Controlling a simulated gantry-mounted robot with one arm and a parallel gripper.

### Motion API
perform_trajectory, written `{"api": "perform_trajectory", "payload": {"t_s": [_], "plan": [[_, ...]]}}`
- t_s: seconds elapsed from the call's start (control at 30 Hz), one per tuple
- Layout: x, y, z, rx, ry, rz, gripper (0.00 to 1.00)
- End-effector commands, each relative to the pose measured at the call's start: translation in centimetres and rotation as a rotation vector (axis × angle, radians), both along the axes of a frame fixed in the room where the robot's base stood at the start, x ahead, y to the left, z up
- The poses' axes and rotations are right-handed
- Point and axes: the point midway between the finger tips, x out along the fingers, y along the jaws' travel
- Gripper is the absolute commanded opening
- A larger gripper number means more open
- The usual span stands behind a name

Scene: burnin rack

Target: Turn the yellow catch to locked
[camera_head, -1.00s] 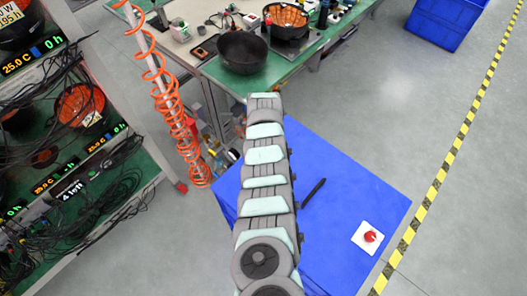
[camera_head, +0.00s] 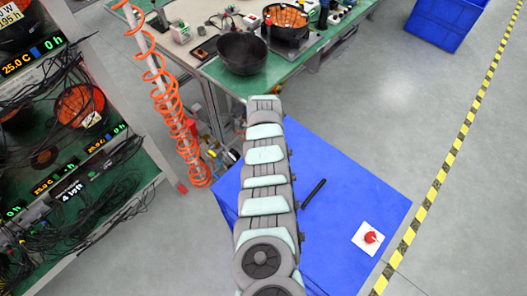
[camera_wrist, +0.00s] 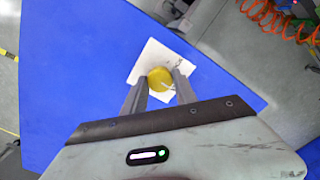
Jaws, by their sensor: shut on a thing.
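The yellow catch (camera_wrist: 158,77) is a round yellow knob on a white plate (camera_wrist: 148,53) on the blue surface, seen in the wrist view. My gripper (camera_wrist: 160,86) has one finger on each side of the knob and is shut on it. A small mark shows on the plate by the right finger, too small to read. Which way the catch is turned cannot be told. In the head view my arm hides the catch and my gripper.
A white plate with a red knob (camera_head: 371,237) sits on the right of the blue surface (camera_head: 345,190). A rack with cables (camera_head: 75,180) stands at left, beside an orange coiled hose (camera_head: 175,115). A workbench (camera_head: 222,75) with a black bowl is behind. Floor at right is open.

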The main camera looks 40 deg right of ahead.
Motion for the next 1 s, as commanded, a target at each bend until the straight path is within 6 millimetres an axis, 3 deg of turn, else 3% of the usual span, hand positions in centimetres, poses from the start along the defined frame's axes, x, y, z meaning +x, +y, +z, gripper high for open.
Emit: {"api": "perform_trajectory", "payload": {"t_s": [0.1,0.53,1.0], "plan": [[-0.01,0.01,0.0,0.0,0.0,0.0,0.0],[0.0,0.04,-0.02,0.001,0.0,0.062,0.0],[0.01,0.02,-0.08,0.001,0.0,0.439,0.0]]}}
